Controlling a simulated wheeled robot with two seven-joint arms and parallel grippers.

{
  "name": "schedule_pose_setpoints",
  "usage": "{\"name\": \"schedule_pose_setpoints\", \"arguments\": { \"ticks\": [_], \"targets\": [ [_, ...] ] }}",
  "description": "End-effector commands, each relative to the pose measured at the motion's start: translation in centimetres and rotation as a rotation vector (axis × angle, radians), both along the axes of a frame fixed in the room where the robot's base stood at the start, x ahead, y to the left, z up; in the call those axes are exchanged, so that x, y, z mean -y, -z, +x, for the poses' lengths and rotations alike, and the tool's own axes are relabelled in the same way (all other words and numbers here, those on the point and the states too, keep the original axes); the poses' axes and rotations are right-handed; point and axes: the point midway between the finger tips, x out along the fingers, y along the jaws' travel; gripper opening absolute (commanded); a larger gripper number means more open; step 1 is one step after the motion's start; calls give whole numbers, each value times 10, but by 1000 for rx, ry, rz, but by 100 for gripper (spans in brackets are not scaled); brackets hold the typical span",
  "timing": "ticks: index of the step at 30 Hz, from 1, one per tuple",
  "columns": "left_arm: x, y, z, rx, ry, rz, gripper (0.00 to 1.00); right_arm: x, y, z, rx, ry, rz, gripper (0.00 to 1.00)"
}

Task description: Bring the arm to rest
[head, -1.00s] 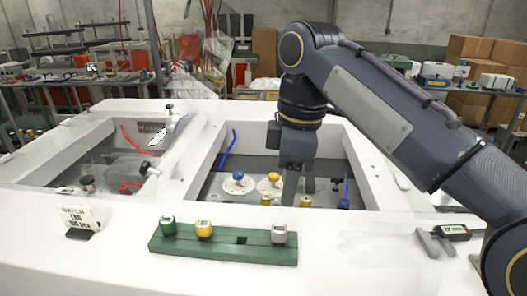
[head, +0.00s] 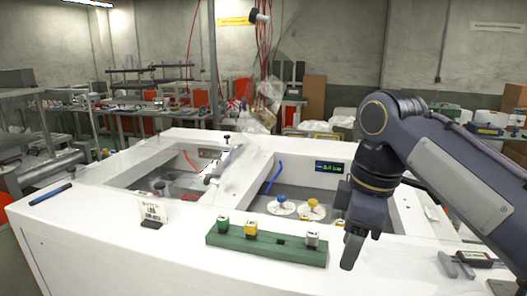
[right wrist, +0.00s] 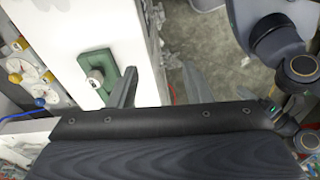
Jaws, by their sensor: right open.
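My right arm comes in from the right in the head view. Its dark gripper (head: 351,248) points down over the white bench's front rim, just right of the green rack (head: 262,249). In the right wrist view its fingers (right wrist: 158,84) are spread, with nothing seen between them. The rack holds a green-capped item (head: 223,226), a yellow one (head: 251,228) and a grey one (head: 312,239). The rack's grey end also shows in the right wrist view (right wrist: 95,77). My left gripper is not in view.
The white bench (head: 95,230) has two recessed bays. White discs with blue and yellow knobs (head: 313,205) sit in the right bay.

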Motion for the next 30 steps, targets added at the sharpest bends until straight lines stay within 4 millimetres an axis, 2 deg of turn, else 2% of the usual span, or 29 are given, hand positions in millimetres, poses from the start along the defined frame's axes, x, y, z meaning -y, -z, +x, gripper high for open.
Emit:
{"name": "schedule_pose_setpoints", "arguments": {
  "ticks": [8,14,17,21,27,30],
  "targets": [
    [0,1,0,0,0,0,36,27,24,-15,9,160,79,44],
    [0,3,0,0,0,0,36,51,57,-38,19,364,170,44],
    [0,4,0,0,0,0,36,63,80,-57,27,510,234,44],
    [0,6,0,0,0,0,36,74,130,-96,41,798,348,44],
    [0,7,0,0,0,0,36,71,195,-140,65,1158,480,44],
    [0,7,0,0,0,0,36,68,214,-150,73,1256,516,44]
  ]
}}
